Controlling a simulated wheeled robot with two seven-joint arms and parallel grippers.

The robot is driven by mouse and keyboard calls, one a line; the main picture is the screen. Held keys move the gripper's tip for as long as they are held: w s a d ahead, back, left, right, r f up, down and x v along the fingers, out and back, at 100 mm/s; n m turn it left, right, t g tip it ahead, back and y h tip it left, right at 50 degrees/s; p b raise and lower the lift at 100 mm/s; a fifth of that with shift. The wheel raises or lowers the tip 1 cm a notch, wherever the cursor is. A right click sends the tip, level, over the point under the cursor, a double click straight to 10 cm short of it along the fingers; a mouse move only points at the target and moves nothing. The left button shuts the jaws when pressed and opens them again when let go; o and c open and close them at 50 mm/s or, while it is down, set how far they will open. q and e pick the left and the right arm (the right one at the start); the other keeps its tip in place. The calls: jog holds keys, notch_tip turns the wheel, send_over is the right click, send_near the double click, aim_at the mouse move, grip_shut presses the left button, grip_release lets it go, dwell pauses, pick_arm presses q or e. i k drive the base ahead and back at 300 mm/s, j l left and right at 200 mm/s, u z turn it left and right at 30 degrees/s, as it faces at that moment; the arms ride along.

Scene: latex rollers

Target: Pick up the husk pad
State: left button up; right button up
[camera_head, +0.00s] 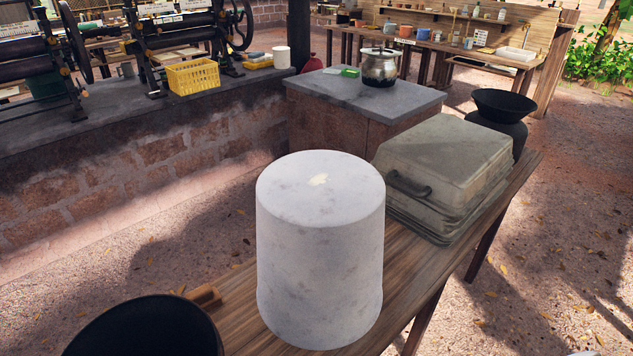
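I cannot clearly make out a husk pad. A small brown block-like piece (205,296) lies at the left edge of the wooden table (240,318), partly hidden behind a dark round vessel; I cannot tell whether it is the pad. A large whitish, grey-mottled cylinder (320,250) stands upright on the table and hides part of its top. Neither of my grippers is in view.
The dark vessel (145,330) fills the bottom left. Stacked grey-green trays (440,170) with a handle sit behind the cylinder. A black bowl (503,104) stands beyond them. A stone-topped block (350,92) carries a metal pot (380,68). Roller machines (185,30) stand at left.

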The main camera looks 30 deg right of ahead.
aim_at(207, 298)
jog(key=k+z, duration=0.4)
jog(key=k+l+z, duration=0.2)
jog(key=k+z, duration=0.15)
jog(key=k, duration=0.25)
jog(key=k+l+z, duration=0.4)
jog(key=k+j, duration=0.1)
